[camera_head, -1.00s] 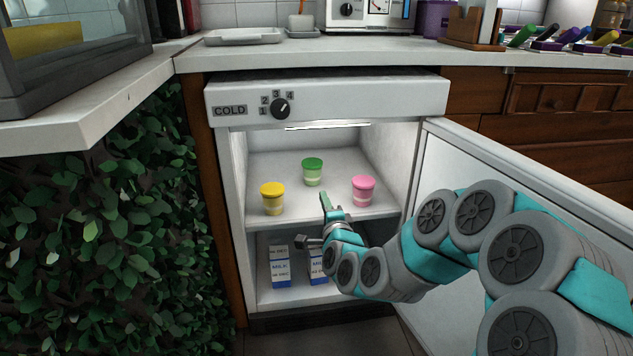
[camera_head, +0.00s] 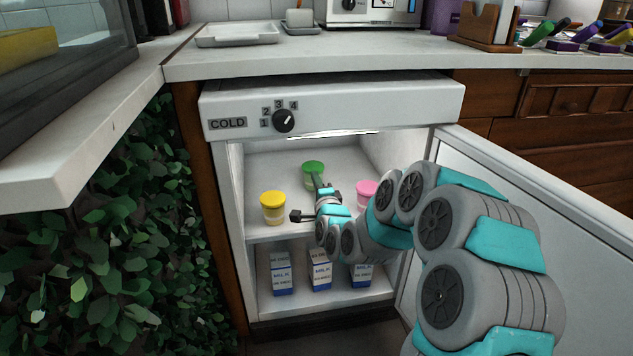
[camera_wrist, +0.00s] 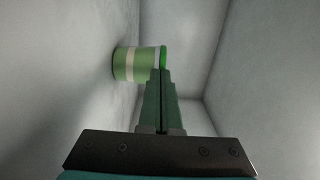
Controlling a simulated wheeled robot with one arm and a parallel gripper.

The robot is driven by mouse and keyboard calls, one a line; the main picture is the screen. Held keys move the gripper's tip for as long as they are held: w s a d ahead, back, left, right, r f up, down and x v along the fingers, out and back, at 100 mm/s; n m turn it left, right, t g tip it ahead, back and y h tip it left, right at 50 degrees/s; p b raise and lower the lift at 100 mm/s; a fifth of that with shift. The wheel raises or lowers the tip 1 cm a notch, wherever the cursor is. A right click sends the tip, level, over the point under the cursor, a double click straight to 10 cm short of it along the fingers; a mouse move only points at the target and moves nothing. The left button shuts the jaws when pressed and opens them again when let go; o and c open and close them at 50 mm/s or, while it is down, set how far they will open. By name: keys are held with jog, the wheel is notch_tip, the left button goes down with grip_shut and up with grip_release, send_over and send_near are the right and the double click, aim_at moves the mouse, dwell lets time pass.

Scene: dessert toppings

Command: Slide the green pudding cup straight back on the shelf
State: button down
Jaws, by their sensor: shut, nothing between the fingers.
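The green pudding cup (camera_head: 313,168) stands upright on the upper fridge shelf (camera_head: 290,160), behind the row of the yellow and pink cups. In the head view my gripper (camera_head: 318,182) is at its front, covering much of its lower part. In the wrist view the green cup (camera_wrist: 138,64) appears turned sideways, just beyond the fingertips (camera_wrist: 160,72) and mostly left of them. The fingers are shut together with nothing between them. I cannot tell whether the tips touch the cup.
A yellow cup (camera_head: 273,208) stands to the left of my gripper. A pink cup (camera_head: 366,192) stands to the right, partly hidden by my arm. Several milk cartons (camera_head: 320,275) stand on the lower shelf. The open fridge door (camera_head: 500,190) is at the right.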

aim_at(307, 167)
jog(key=shift+w+a, duration=0.1)
jog(key=shift+w, duration=0.05)
jog(key=shift+w+a+f, duration=0.1)
jog(key=shift+w+a, duration=0.15)
jog(key=shift+w, duration=0.3)
jog(key=shift+b+x, duration=0.3)
jog(key=shift+x, duration=0.8)
jog(key=shift+d, duration=0.1)
